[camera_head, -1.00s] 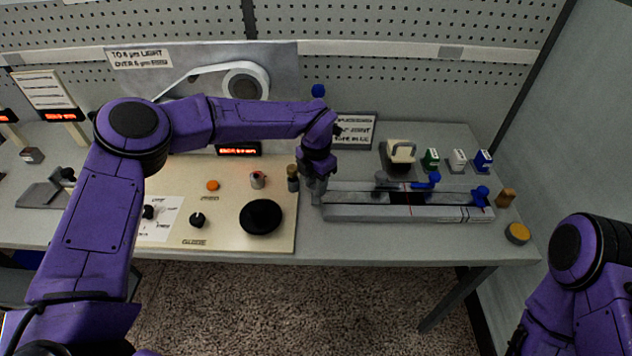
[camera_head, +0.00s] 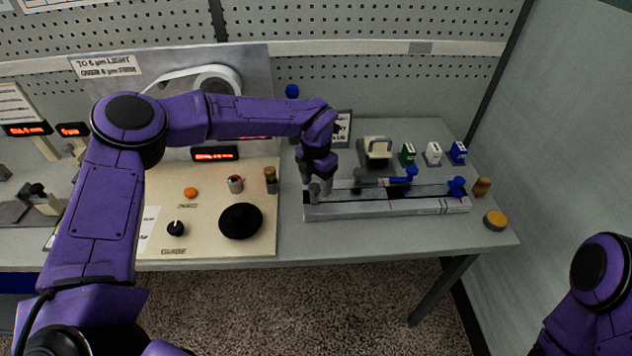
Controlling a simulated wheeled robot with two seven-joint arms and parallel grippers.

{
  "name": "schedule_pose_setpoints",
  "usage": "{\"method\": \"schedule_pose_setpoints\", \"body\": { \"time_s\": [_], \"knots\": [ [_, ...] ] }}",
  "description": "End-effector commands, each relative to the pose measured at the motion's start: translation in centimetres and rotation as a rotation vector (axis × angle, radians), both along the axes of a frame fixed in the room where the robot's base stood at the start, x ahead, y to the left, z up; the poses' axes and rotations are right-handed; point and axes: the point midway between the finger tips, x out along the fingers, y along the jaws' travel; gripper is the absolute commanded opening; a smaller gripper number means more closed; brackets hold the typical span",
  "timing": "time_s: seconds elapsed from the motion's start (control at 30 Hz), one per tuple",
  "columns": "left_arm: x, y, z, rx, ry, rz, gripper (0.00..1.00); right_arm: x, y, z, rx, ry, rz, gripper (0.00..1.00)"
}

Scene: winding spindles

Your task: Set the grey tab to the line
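My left gripper (camera_head: 321,190) points down at the rail's left end. A small grey piece (camera_head: 314,191) shows at its fingertips; I cannot tell whether it is the grey tab or part of the fingers. The finger gap is too small and hidden to read. My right arm shows at lower right, with its gripper out of view.
A cream panel left of the rail carries a black disc (camera_head: 241,221), an orange button (camera_head: 190,193) and a small knob (camera_head: 176,228). Green, white and blue blocks (camera_head: 458,152) stand behind the rail. A yellow-topped puck (camera_head: 495,220) is near the right front edge.

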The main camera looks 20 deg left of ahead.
Motion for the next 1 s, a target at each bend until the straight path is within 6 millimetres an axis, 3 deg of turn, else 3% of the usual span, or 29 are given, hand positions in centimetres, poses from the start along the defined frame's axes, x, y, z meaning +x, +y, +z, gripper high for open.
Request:
{"method": "schedule_pose_setpoints", "body": {
  "time_s": [0.33,0.7,0.83,1.0],
  "knots": [
    [0.0,0.2,0.7,0.001,0.001,0.004,0.59,0.0,0.0,-0.4,0.000,0.000,0.000,0.43],
    [0.1,0.0,8.7,0.003,-0.001,0.002,0.59,0.0,0.0,-2.4,0.000,0.000,0.000,0.43],
    [0.1,0.0,10.1,0.002,0.002,0.002,0.59,0.0,0.0,-2.6,0.000,0.000,0.000,0.43],
    [0.0,0.0,10.5,0.002,0.002,0.001,0.59,0.0,0.0,-2.5,0.000,0.000,0.000,0.43]
  ]
}}
